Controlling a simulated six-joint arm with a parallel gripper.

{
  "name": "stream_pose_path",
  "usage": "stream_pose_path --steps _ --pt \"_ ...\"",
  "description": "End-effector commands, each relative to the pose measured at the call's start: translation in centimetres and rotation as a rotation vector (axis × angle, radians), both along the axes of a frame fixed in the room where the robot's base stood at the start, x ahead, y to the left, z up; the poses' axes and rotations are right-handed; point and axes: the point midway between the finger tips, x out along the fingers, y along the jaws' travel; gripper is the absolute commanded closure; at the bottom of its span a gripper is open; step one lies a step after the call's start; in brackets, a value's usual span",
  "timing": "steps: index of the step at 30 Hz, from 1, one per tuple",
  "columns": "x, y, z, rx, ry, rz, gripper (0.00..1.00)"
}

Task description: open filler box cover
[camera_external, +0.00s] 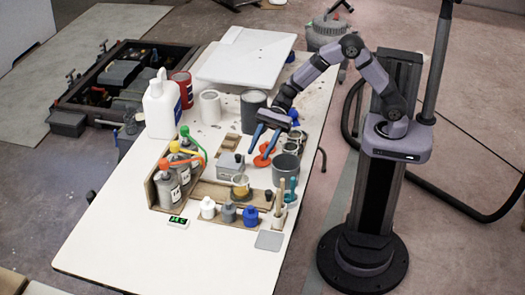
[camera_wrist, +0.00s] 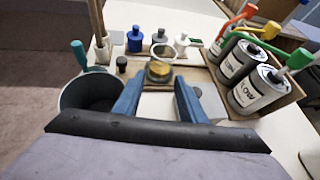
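A small grey box with a dark knob on top (camera_external: 230,166), which looks like the filler box, stands in the middle of the workbench. Its cover appears shut. My gripper (camera_external: 261,150) has two blue fingers spread apart and empty. It hangs above the bench, to the right of and a little behind the grey box, apart from it. In the wrist view my gripper (camera_wrist: 158,90) shows both fingers with a pale surface between them. A grey surface just right of the right finger may be part of the box; the fingers and wrist hide most of it.
A dark grey cup (camera_external: 286,168) stands right of the box, a small yellow-filled cup (camera_external: 240,186) in front. Bottles with coloured nozzles (camera_external: 180,165) stand in a wooden rack to the left. Small capped bottles (camera_external: 229,212) line the front. Bare bench lies farther forward.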

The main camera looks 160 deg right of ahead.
Motion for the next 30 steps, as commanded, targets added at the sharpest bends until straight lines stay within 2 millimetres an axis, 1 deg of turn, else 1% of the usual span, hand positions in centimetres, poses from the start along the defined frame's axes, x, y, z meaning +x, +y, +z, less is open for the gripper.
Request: stream_pose_path --steps 1,3,12,22,30 --pt "0.7 0.8 0.4 -0.007 0.014 0.029 0.62" --pt "1.4 1.8 0.5 -0.016 0.033 0.067 0.62" --pt "4.0 6.5 1.1 -0.063 0.114 0.236 0.62" --pt "6.2 12.0 1.7 -0.131 0.202 0.439 0.62" --pt "7.3 16.6 2.0 -0.202 0.269 0.617 0.62"
